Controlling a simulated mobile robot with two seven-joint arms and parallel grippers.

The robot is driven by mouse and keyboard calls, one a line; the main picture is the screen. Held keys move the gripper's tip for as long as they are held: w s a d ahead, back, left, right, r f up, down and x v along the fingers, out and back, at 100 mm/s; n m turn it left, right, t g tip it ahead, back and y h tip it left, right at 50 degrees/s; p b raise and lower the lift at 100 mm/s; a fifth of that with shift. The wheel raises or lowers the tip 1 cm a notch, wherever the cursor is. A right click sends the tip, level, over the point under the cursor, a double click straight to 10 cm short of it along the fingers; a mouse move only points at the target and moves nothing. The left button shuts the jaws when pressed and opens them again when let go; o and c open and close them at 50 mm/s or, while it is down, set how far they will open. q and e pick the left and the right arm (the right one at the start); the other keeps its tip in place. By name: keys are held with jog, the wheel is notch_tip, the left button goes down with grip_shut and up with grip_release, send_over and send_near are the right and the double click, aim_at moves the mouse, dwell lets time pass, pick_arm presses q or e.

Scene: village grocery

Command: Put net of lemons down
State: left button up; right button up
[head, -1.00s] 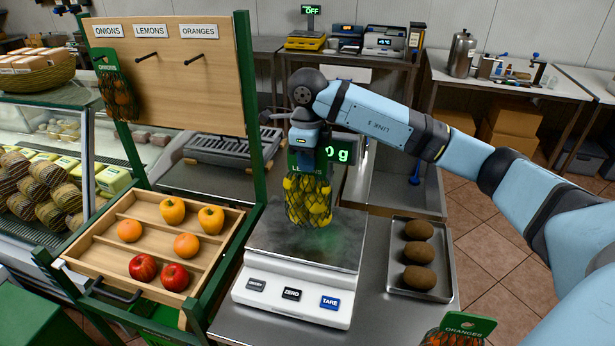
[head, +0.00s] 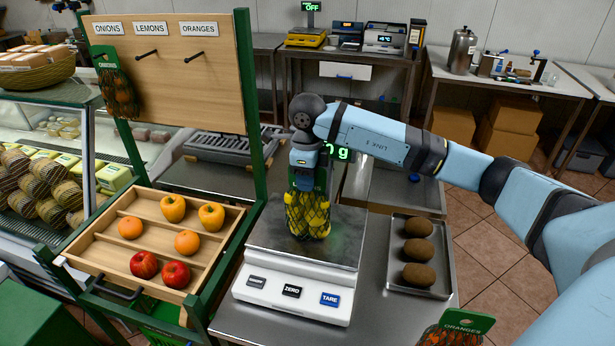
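The net of lemons (head: 308,215), a yellow net bag with a dark green header card, hangs upright below my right gripper (head: 304,182). The gripper points down and appears shut on the header, covering most of it. The bottom of the net is at the steel plate of the scale (head: 265,245); whether it touches or hovers just above, I cannot tell. The scale's green display (head: 337,152) behind is partly hidden by my arm. My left gripper is not in view.
A hook board (head: 165,75) labelled onions, lemons and oranges stands left; an onion net (head: 117,92) hangs there, and two other hooks are bare. A wooden tray (head: 95,262) holds fruit and peppers. A kiwi tray (head: 437,282) is right; an oranges net (head: 455,330) is in front.

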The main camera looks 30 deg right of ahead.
jog(key=shift+r, duration=0.6)
notch_tip(320, 180, up, 11)
jog(key=shift+r+b, duration=0.1)
jog(key=shift+b, duration=0.75)
